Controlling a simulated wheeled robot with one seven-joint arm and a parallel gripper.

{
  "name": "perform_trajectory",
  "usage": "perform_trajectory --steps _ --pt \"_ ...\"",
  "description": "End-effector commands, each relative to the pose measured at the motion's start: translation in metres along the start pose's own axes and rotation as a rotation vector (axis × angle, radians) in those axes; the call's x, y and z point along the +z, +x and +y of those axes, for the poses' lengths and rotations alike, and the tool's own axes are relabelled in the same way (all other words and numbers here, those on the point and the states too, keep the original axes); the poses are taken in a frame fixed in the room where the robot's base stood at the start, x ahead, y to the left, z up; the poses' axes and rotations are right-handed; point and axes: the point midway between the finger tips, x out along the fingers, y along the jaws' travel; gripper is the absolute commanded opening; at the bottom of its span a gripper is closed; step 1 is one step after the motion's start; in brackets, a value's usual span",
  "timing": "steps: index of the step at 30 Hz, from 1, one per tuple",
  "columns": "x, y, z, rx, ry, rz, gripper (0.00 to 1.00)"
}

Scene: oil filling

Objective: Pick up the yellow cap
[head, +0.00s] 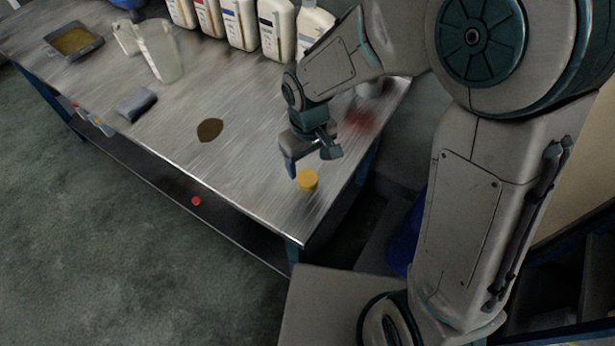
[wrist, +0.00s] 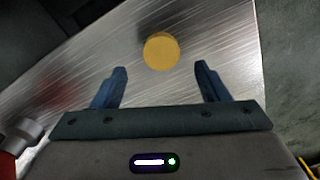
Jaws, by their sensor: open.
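The yellow cap (head: 307,180) stands on the metal table (head: 240,165) near its front right corner. In the wrist view the cap (wrist: 161,51) is a round yellow disc, ahead of the fingertips and between their lines. My gripper (head: 312,163) is above the table, just behind the cap in the head view. Its two blue fingers are apart and empty in the wrist view (wrist: 160,76). The fingers do not touch the cap there. The exact height of the gripper over the table is hard to tell.
Several white bottles (head: 240,25) line the table's back edge. A clear jug (head: 160,50), a grey cloth-like block (head: 135,104), a tray (head: 73,42) and a brown stain (head: 210,129) are further left. A small red cap (head: 196,201) is on the lower shelf. The table around the yellow cap is clear.

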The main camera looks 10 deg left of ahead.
Motion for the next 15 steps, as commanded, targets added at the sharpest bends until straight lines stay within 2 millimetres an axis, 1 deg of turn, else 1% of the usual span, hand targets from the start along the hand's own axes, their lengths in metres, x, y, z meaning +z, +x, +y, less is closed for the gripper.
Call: perform_trajectory --steps 1,5,12,15 --pt "0.0 0.004 0.0 0.0 0.0 -0.001 0.68" --pt "0.0 0.011 -0.001 -0.001 0.001 -0.001 0.68" --pt "0.002 0.045 -0.002 -0.001 0.001 -0.004 0.68" --pt "0.002 0.055 -0.002 -0.001 -0.001 -0.002 0.68"
